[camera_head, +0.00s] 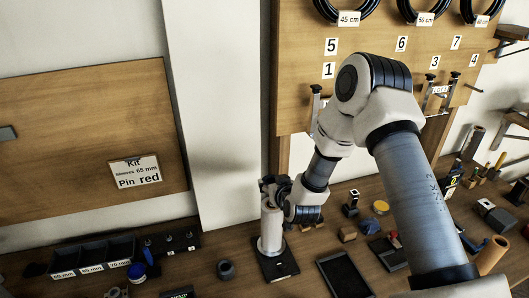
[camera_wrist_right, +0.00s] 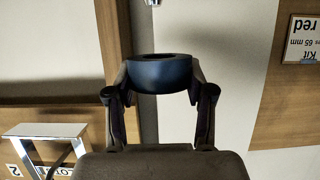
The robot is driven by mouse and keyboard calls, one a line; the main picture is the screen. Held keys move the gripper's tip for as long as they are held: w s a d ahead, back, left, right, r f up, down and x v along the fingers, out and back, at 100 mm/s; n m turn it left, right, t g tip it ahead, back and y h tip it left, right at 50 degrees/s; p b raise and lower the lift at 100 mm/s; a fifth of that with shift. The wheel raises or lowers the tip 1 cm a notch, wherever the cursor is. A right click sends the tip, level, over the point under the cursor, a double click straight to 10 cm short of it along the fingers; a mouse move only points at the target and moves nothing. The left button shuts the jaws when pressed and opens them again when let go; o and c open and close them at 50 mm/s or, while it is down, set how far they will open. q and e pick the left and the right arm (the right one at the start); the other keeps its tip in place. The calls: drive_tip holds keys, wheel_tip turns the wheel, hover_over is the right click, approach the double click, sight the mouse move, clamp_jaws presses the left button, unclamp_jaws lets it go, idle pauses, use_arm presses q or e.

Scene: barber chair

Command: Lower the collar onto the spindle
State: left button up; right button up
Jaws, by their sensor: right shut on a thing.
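My right gripper (camera_head: 272,186) is at the middle of the head view, low over the bench. In the right wrist view its two fingers are shut on the dark blue collar (camera_wrist_right: 158,77), one on each side. The collar's dark opening shows at its top edge there. My left gripper is not in view.
A dark ring-shaped part (camera_head: 226,270) stands left of the base plate. A black tray (camera_head: 344,276) lies to its right. Labelled bins (camera_head: 92,256) are at the left. A pegboard (camera_head: 300,75) with hooks and cables rises behind. Small parts crowd the bench at right.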

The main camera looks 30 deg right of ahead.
drive_tip(key=shift+w+d+r, duration=0.2)
drive_tip(key=shift+w+r, duration=0.05)
drive_tip(key=shift+w, duration=0.1)
drive_tip(key=shift+s+a+f+b, duration=0.1)
drive_tip(key=shift+s+b, duration=0.25)
drive_tip(key=shift+s, duration=0.1)
drive_tip(key=shift+s+a+f+b, duration=0.1)
drive_tip(key=shift+s+b, duration=0.25)
drive_tip(key=shift+s, duration=0.1)
drive_tip(key=shift+f, duration=0.35)
drive_tip(key=f+b, duration=0.1)
drive_tip(key=w+f+b, duration=0.1)
drive_tip(key=shift+d+f, duration=0.15)
drive_tip(key=shift+f, duration=0.25)
drive_tip(key=shift+s+f+b, duration=0.3)
drive_tip(key=shift+f+b, duration=0.8)
drive_tip(key=shift+f, duration=0.1)
drive_tip(key=shift+w+f+b, duration=0.2)
drive_tip(key=shift+f+b, duration=0.3)
drive_tip(key=shift+f, duration=0.25)
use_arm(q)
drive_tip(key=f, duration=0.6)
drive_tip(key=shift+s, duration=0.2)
use_arm(e)
drive_tip(key=shift+s+r, duration=0.1)
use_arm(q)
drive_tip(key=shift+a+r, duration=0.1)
